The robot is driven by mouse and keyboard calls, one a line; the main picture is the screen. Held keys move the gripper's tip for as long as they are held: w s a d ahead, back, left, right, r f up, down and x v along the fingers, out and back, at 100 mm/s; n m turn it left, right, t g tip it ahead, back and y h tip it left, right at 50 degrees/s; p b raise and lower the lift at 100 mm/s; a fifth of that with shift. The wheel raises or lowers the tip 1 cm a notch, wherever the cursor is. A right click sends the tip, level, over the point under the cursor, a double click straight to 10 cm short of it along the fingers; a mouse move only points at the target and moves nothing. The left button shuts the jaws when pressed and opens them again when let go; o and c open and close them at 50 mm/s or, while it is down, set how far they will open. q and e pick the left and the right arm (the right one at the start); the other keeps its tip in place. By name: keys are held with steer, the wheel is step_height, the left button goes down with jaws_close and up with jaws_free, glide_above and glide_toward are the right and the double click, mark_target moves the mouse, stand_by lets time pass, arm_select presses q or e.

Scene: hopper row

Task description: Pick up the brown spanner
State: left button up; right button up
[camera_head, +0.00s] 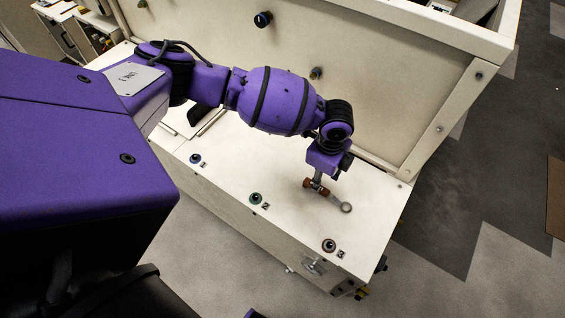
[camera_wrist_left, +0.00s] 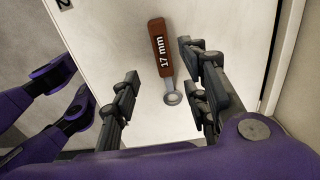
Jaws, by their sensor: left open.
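The brown spanner (camera_head: 346,208) lies on the white top of the cabinet, near its right end. Its metal ring end shows in the head view, while my left gripper partly covers the handle. In the left wrist view the spanner (camera_wrist_left: 161,55) shows its brown handle, marked "17 mm", with the ring end towards my gripper. My left gripper (camera_head: 317,184) is above the spanner. In the left wrist view its fingers (camera_wrist_left: 163,92) are open and apart, with the ring end between them in the picture. Contact with the spanner cannot be made out. My right gripper is not seen.
A tall pale panel (camera_head: 380,90) rises behind. The top around the spanner is clear.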

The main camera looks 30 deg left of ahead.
mark_target(321, 188)
arm_select(q)
steer(key=shift+w+a+f, duration=0.1)
steer(key=shift+w+f, duration=0.1)
steer(key=shift+w, duration=0.05)
steer(key=f, duration=0.7)
steer(key=shift+d, duration=0.2)
steer(key=shift+c, duration=0.2)
jaws_close()
